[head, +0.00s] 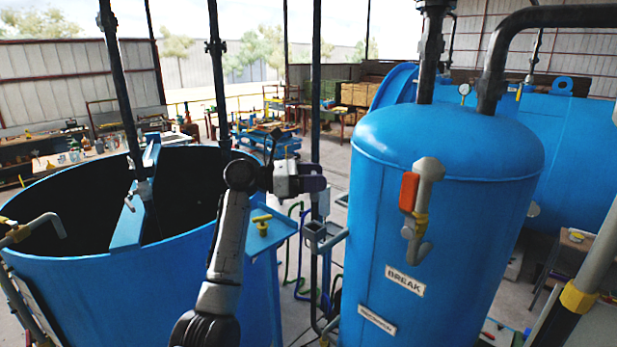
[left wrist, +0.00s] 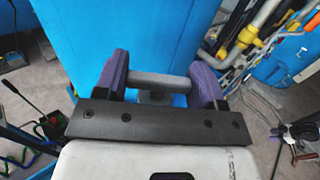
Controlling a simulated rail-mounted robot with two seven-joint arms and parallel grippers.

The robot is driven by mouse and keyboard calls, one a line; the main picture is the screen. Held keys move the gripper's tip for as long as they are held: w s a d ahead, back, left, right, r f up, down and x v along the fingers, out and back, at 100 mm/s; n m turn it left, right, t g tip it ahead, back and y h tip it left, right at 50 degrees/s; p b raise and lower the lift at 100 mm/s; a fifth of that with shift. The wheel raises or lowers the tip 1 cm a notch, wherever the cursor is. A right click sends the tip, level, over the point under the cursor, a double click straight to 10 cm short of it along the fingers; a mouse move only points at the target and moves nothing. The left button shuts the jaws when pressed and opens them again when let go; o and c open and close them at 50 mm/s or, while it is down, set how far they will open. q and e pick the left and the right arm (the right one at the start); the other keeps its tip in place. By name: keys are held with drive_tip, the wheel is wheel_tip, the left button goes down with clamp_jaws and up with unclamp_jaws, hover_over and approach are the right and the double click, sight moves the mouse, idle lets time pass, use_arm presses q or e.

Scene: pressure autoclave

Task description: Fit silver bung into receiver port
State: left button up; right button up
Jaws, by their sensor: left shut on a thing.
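My left gripper (head: 318,184) reaches in from below, between the open blue tank and the closed blue vessel. In the left wrist view its purple fingers (left wrist: 161,82) are shut on a grey, rod-like piece that lies across between them, which looks like the silver bung (left wrist: 158,83). In the head view a small pale grey part (head: 324,203) hangs just under the fingers. I cannot tell for certain which opening is the receiver port. A grey open-topped bracket (head: 322,235) on the closed vessel's left side is a little below the gripper, apart from it. My right gripper is not in view.
The closed blue vessel (head: 440,160), labelled BREAK, has a grey valve fitting with an orange handle (head: 409,190) on its front. The open blue tank (head: 130,270) stands left. A yellow valve (head: 262,223) sits on a blue ledge. Dark upright pipes (head: 316,80) rise near the gripper.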

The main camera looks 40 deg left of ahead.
sight(314, 199)
use_arm(q)
drive_tip(key=shift+s+d+r+m+g, duration=0.25)
drive_tip(key=shift+d+m+g, duration=0.05)
drive_tip(key=shift+s+r+h, duration=0.1)
drive_tip(key=shift+s+h, duration=0.1)
drive_tip(key=shift+h, duration=0.2)
drive_tip(key=shift+d+f+b, duration=0.1)
drive_tip(key=shift+f+b, duration=0.35)
drive_tip(key=shift+f, duration=0.55)
drive_tip(key=shift+f+b, duration=0.65)
drive_tip(key=shift+f, duration=1.25)
drive_tip(key=shift+p, duration=0.45)
